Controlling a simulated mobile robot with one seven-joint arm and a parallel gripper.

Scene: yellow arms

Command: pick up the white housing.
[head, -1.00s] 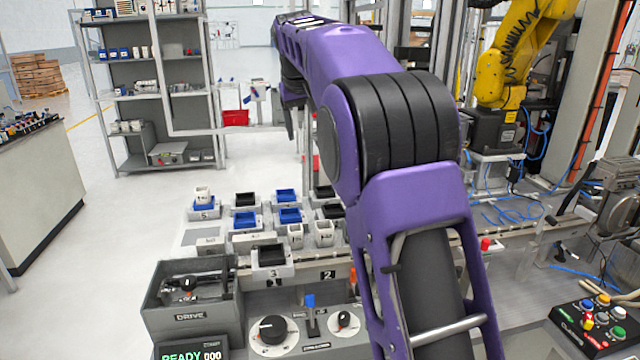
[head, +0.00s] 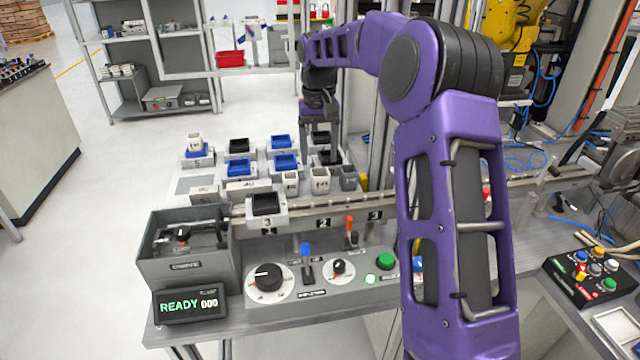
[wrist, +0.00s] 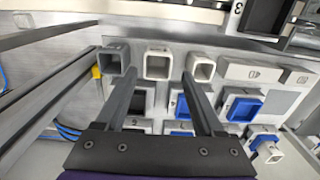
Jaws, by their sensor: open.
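In the head view, a white housing (head: 320,179) stands in a row between a second white housing (head: 290,182) and a grey housing (head: 347,178). The same row shows in the wrist view: the middle white housing (wrist: 158,64), the second white one (wrist: 203,68) and the grey one (wrist: 113,61). Another white housing (head: 194,141) stands in a blue tray farther left. My gripper (wrist: 158,76) is open and empty. Its fingertips appear either side of the middle housing in the wrist view; its distance above is unclear. In the head view my gripper (head: 325,152) is just behind the row.
Black and blue trays (head: 285,163) on grey holders surround the row. A rail (head: 340,203) with numbered plates runs in front. A black tray (head: 266,204) sits on a carrier there. A grey drive box (head: 187,243) and control panel are nearer. A shelf stands behind.

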